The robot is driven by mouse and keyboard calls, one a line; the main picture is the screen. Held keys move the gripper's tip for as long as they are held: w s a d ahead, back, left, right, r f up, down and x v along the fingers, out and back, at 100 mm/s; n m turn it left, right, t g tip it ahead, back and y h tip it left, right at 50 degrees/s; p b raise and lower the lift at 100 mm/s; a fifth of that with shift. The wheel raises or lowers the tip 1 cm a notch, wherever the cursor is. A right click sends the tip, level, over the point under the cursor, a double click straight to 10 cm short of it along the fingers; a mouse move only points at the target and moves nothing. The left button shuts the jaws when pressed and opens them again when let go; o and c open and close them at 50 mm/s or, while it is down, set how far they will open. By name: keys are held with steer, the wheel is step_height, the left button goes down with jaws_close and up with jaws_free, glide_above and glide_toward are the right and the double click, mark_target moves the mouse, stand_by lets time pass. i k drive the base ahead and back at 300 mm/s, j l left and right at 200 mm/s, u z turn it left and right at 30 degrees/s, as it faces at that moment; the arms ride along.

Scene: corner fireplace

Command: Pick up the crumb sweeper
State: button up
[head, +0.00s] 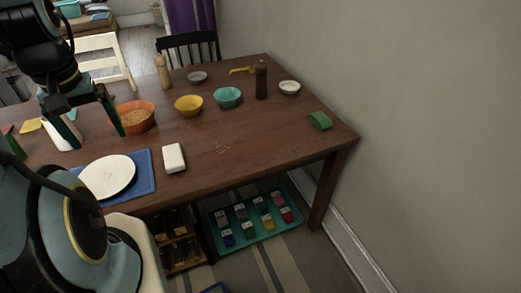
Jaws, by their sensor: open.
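A white rounded block (174,158), which looks like the crumb sweeper, lies on the wooden table (260,130) near its front edge, right of the blue placemat. Small orange-brown crumbs (222,147) are scattered to its right. My gripper (100,141) is above the table's left part, fingers pointing down, open and with nothing visible between them. It is to the left of the white block and apart from it.
A white plate (108,177) lies on the blue placemat (145,163). An orange bowl (137,117) is close to my gripper's right finger. Yellow (188,106) and teal (228,97) bowls stand farther back. A green item (319,121) lies at right. The table's right middle is clear.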

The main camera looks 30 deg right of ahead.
mark_target(174, 161)
steer(key=z, duration=0.8)
steer(key=i+l, duration=0.1)
steer(key=l, duration=0.3)
steer(key=i+l, duration=0.15)
steer(key=l, duration=0.25)
steer(key=u, duration=0.5)
steer(key=l+u, duration=0.1)
steer(key=u, duration=0.9)
steer(key=l+u, duration=0.1)
steer(key=u, duration=0.4)
